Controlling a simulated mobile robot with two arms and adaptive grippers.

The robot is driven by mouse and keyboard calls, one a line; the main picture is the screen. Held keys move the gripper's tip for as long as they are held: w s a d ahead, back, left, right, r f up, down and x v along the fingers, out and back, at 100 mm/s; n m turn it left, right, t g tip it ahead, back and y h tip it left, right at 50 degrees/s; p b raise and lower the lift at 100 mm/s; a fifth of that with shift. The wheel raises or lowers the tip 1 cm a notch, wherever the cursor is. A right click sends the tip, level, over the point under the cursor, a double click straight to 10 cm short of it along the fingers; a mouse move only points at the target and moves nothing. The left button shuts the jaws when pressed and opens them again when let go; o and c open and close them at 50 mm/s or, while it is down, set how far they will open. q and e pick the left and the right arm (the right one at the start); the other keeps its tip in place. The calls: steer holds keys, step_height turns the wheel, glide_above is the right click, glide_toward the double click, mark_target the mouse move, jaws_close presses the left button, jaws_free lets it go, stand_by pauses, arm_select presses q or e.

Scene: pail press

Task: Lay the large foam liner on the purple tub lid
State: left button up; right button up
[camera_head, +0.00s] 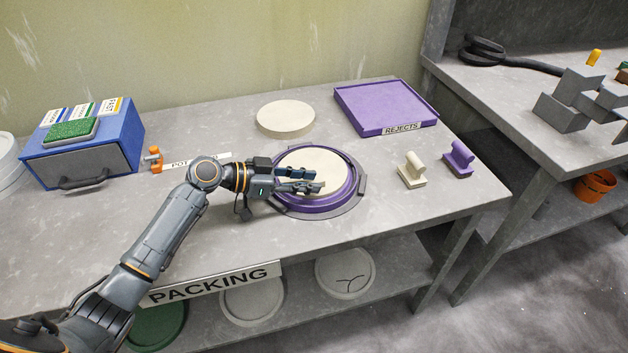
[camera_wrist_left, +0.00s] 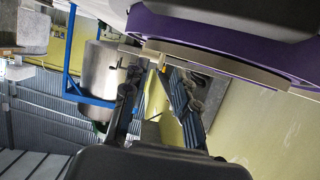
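A round cream foam liner (camera_head: 318,160) lies on the purple tub lid (camera_head: 344,194), inside its rim; my gripper covers its near left part. In the left wrist view the liner's pale edge (camera_wrist_left: 215,64) shows against the purple lid (camera_wrist_left: 225,35). My left gripper (camera_head: 305,180) is over the liner from the left, fingers apart with nothing between them. Its two fingers also show apart in the left wrist view (camera_wrist_left: 150,92). Whether a fingertip touches the liner I cannot tell. Another cream disc (camera_head: 286,118) lies on the table behind. My right gripper is not in view.
A purple REJECTS tray (camera_head: 385,105) stands at the back right. A cream handled block (camera_head: 412,171) and a purple one (camera_head: 458,159) stand right of the lid. A blue box (camera_head: 80,155) and orange clamp (camera_head: 153,158) are at the left. The table's front is clear.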

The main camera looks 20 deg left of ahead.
arm_select(q)
steer(key=v, duration=1)
steer(key=shift+b, duration=0.35)
